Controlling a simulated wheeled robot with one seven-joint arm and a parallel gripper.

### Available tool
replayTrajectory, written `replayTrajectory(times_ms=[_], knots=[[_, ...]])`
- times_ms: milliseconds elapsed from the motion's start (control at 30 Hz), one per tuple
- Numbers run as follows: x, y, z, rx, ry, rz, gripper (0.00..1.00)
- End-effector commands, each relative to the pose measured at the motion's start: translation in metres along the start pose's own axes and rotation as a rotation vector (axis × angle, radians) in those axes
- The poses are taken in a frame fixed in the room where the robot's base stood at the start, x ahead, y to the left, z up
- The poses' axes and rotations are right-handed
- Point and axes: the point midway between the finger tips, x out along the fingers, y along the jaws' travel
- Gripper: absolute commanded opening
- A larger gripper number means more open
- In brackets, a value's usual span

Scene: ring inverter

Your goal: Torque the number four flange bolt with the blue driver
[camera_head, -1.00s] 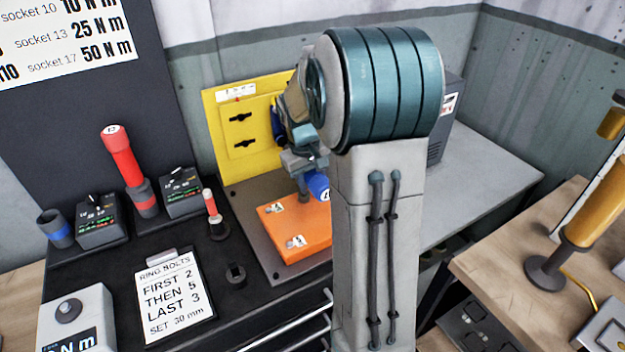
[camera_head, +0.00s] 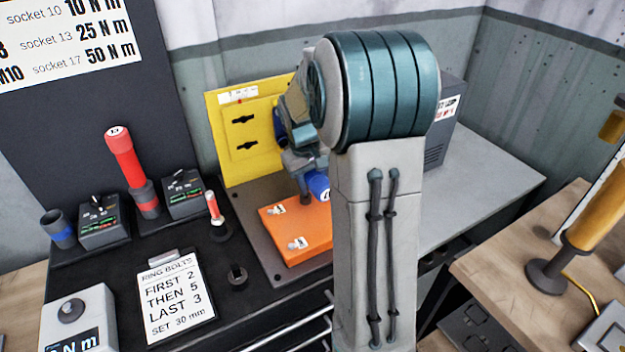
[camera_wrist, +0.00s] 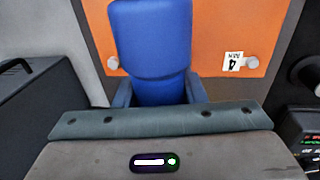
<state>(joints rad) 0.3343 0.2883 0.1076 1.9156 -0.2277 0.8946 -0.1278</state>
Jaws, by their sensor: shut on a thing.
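My gripper (camera_wrist: 158,96) is shut on the blue driver (camera_wrist: 152,38), with its fingers at either side of the blue body in the wrist view. In the head view the driver (camera_head: 318,185) shows only in part, behind my arm, by the right part of the orange flange plate (camera_head: 305,245). In the wrist view the plate (camera_wrist: 225,25) lies beyond the driver. A tag marked 4 (camera_wrist: 232,62) sits on it beside a silver bolt head (camera_wrist: 252,62). Another bolt head (camera_wrist: 112,63) shows left of the driver. The driver's tip is hidden, so contact with a bolt cannot be told.
Two small dial boxes (camera_head: 103,218), a small red-handled tool (camera_head: 213,207) and a ring bolts card (camera_head: 175,298) are on the bench. A yellow panel (camera_head: 265,165) stands behind the plate.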

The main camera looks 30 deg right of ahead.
Motion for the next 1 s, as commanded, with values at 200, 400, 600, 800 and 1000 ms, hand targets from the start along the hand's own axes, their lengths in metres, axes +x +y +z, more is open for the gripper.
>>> replayTrajectory(times_ms=[200, 400, 600, 800, 1000], knots=[[-0.003, 0.000, -0.003, 0.000, 0.011, 0.002, 0.03], [-0.003, 0.000, -0.003, 0.000, 0.012, 0.002, 0.03], [-0.003, 0.001, 0.004, 0.000, 0.012, 0.003, 0.03], [-0.003, 0.001, 0.015, 0.001, 0.010, 0.003, 0.03], [-0.002, 0.001, 0.027, 0.002, 0.008, 0.002, 0.03]])
